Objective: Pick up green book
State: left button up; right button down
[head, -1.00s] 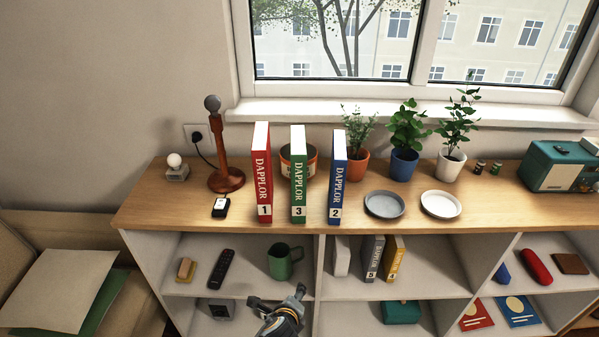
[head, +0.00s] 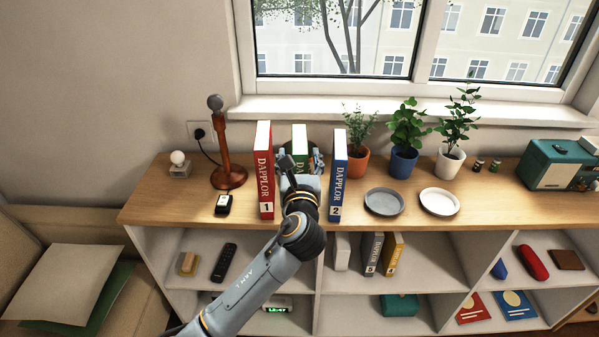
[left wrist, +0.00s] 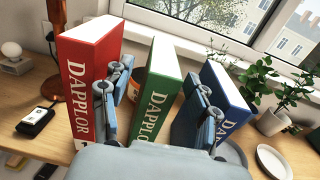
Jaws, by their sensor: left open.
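The green book (head: 299,139) stands upright on the wooden shelf top between a red book (head: 264,168) and a blue book (head: 339,174). Its lower part is hidden behind my left gripper in the head view. My left gripper (head: 302,160) is open at the green book. In the left wrist view, the green book (left wrist: 157,92) stands between the two open fingers of the left gripper (left wrist: 155,100). One finger is between it and the red book (left wrist: 88,80), the other between it and the blue book (left wrist: 226,95). My right gripper is not in view.
A lamp (head: 226,160) and a small black device (head: 223,204) stand left of the books. Potted plants (head: 403,140), a grey plate (head: 384,201) and a white plate (head: 439,202) are on the right. The window (head: 420,50) is behind.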

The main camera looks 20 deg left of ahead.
aim_at(300, 142)
pick_arm(q)
jog(key=shift+p+x, duration=0.4)
jog(key=shift+x, duration=2.7)
jog(key=shift+d, duration=0.15)
grip_shut()
jog(key=shift+r, duration=0.1)
